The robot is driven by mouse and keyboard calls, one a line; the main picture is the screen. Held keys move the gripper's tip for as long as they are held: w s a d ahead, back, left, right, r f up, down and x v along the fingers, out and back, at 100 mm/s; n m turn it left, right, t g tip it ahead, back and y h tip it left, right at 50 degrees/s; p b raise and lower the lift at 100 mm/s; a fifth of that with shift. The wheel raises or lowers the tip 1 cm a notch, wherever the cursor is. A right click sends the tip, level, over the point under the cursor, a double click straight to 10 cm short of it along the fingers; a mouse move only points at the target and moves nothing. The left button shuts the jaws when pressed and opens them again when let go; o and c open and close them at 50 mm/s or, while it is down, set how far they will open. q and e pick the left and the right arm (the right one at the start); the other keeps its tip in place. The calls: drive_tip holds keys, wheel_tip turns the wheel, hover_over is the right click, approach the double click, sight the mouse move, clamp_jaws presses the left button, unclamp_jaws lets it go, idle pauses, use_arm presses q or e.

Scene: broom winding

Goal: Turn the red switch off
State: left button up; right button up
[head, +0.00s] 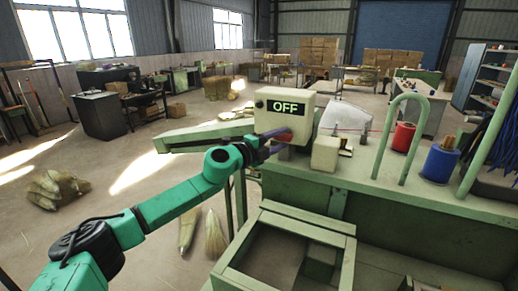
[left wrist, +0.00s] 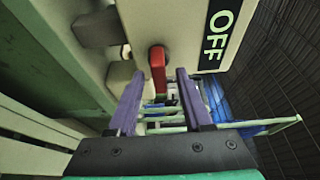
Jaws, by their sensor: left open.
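The red switch (left wrist: 157,68) is a small lever on the face of a cream control box (head: 285,92). A black panel (head: 286,107) on that box reads OFF in pale green letters, and it also shows in the left wrist view (left wrist: 217,35). My left gripper (head: 280,142), with purple fingers, is at the lower front of the box. In the left wrist view the left gripper (left wrist: 160,74) is open, and the switch appears between its two fingertips. I cannot tell whether a finger touches it. In the head view the fingers largely hide the switch. My right gripper is not in view.
The box stands on a green machine bench (head: 430,190) with a smaller cream box (head: 325,153), a red pot (head: 403,136), a blue pot (head: 440,162) and green hoops. An open green frame (head: 232,277) is in front. Straw bundles (head: 52,189) lie on the floor at left.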

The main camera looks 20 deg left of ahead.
use_arm(q)
drive_tip(key=b+v, duration=0.5)
drive_tip(key=v, duration=0.7)
drive_tip(key=shift+a, duration=0.25)
drive_tip(key=shift+a, duration=0.1)
